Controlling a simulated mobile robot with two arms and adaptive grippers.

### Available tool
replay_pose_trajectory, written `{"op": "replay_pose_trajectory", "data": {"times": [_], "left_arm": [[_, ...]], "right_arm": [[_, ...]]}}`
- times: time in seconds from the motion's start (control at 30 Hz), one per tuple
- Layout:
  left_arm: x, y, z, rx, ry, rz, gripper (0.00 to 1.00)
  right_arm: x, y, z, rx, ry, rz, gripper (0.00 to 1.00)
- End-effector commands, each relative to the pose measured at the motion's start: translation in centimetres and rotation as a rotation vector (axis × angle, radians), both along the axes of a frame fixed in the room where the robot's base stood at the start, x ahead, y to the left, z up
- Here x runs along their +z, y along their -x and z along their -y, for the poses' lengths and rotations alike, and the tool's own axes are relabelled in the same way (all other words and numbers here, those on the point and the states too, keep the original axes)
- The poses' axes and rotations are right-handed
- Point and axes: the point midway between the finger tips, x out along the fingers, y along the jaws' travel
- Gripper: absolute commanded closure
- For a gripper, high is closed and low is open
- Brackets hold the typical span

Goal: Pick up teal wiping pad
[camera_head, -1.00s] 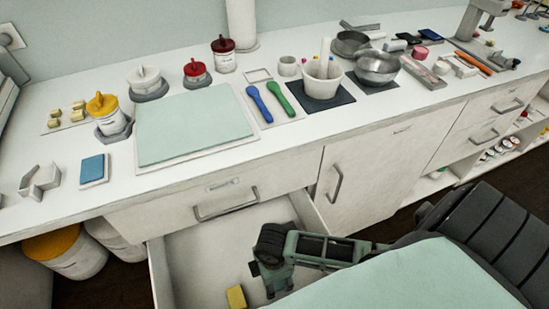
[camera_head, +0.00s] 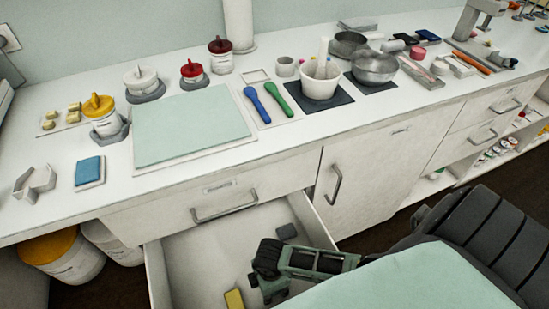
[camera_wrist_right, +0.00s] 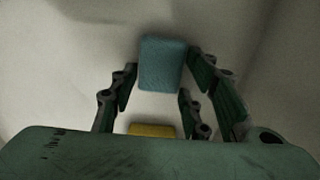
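A teal pad (camera_wrist_right: 162,62) lies on the pale drawer floor in the right wrist view, between and just beyond the fingertips. My right gripper (camera_wrist_right: 162,80) is open, with a gap between its fingers and nothing visibly clamped. In the head view my right gripper (camera_head: 262,288) points down into the open drawer (camera_head: 205,262). I cannot make out the teal pad for certain there; the gripper may hide it. My left gripper is not in view.
A yellow block (camera_head: 234,299) lies in the drawer beside the gripper; it also shows in the wrist view (camera_wrist_right: 152,130). The drawer's walls surround the gripper. A blue pad (camera_head: 89,170) sits on the crowded counter above.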

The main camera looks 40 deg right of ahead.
Motion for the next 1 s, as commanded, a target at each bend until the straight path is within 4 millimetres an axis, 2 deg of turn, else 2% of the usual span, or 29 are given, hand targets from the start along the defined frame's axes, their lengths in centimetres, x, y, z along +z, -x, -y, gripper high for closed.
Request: {"op": "replay_pose_trajectory", "data": {"times": [0.17, 0.53, 0.67, 0.8, 1.0], "left_arm": [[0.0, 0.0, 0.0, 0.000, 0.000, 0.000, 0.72], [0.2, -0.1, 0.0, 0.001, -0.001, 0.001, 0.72], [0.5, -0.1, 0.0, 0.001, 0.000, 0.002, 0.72], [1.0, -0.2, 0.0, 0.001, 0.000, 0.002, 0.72], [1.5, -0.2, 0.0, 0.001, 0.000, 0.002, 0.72]], "right_arm": [[0.0, 0.0, 0.0, 0.000, 0.000, 0.000, 0.74], [0.6, 0.0, 0.0, 0.000, 0.000, 0.000, 0.74], [2.0, -0.1, 0.0, 0.000, -0.001, 0.002, 0.74], [4.7, -0.1, 0.0, 0.002, -0.001, 0.003, 0.74], [7.1, 2.4, 4.5, 0.001, 0.006, -0.001, 0.74]]}}
